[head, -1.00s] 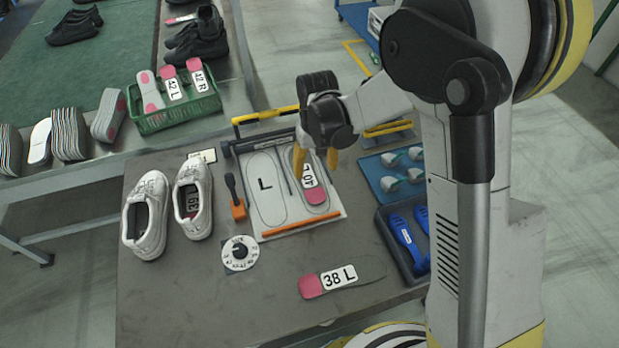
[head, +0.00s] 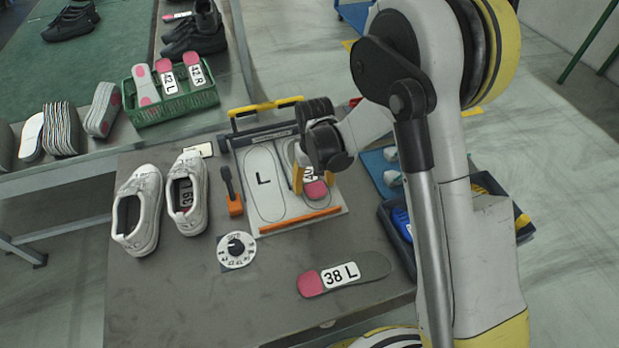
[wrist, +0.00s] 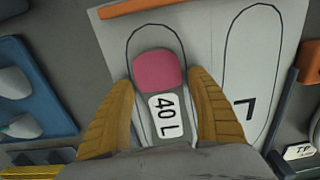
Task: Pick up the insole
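An insole with a pink heel and a "40 L" label (wrist: 166,115) lies in the right-hand outline of the white board (head: 287,217), beside the empty outline marked L. Its pink end also shows in the head view (head: 316,190). My gripper (wrist: 160,80) is open above it, with one yellow finger on each side of the insole; I see narrow gaps between fingers and insole. In the head view my gripper (head: 312,180) hides part of the label. Another pink-ended insole, labelled "38 L" (head: 340,275), lies flat on the grey table, apart from the gripper.
White shoes (head: 140,210) stand left of the board. An orange-based lever (head: 235,205) and a dial (head: 237,250) sit near it. A blue mat (head: 378,165) and a dark tray (head: 396,245) lie to the right. A green crate (head: 172,108) holds insoles behind.

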